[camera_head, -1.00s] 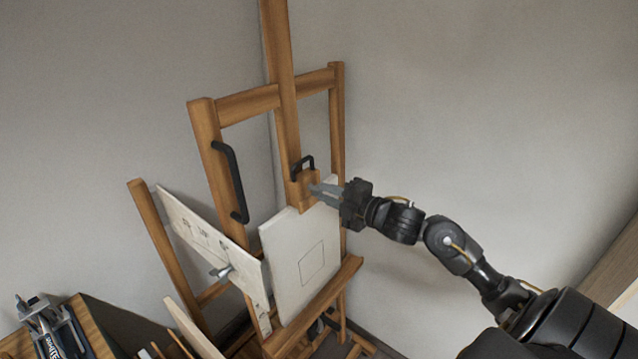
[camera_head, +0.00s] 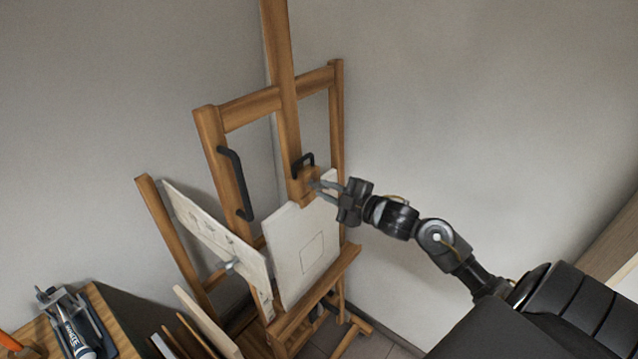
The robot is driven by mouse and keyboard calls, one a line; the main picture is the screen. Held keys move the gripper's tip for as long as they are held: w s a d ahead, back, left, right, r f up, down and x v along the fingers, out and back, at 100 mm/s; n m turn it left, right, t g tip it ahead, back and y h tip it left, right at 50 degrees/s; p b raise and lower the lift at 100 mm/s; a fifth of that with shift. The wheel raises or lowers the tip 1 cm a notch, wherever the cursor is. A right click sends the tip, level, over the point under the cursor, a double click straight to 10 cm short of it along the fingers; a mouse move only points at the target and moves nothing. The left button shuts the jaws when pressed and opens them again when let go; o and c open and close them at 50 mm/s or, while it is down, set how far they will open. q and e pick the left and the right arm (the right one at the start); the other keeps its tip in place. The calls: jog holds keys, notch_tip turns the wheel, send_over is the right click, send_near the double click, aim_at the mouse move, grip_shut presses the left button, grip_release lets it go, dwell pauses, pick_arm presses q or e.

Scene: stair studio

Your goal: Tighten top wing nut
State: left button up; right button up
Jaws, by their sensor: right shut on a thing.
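The wooden easel has a tall centre mast (camera_head: 281,90) with a wooden top clamp block (camera_head: 306,186) on it, above a white canvas (camera_head: 300,250). My right gripper (camera_head: 318,186) comes in from the right, and its fingertips are at the front of this block. It is shut on the top wing nut, which is small and mostly hidden between the fingers. A black handle (camera_head: 304,160) sits on the mast just above the block. My left gripper is not in view.
A second, tilted board (camera_head: 215,232) with a lower wing nut (camera_head: 232,265) stands left of the canvas. A long black handle (camera_head: 236,183) is on the left upright. A wooden-topped cabinet (camera_head: 100,318) with a paint tube (camera_head: 75,338) is at lower left. The wall at right is clear.

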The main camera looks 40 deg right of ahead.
jog(key=o, duration=0.6)
jog(key=shift+v, duration=3)
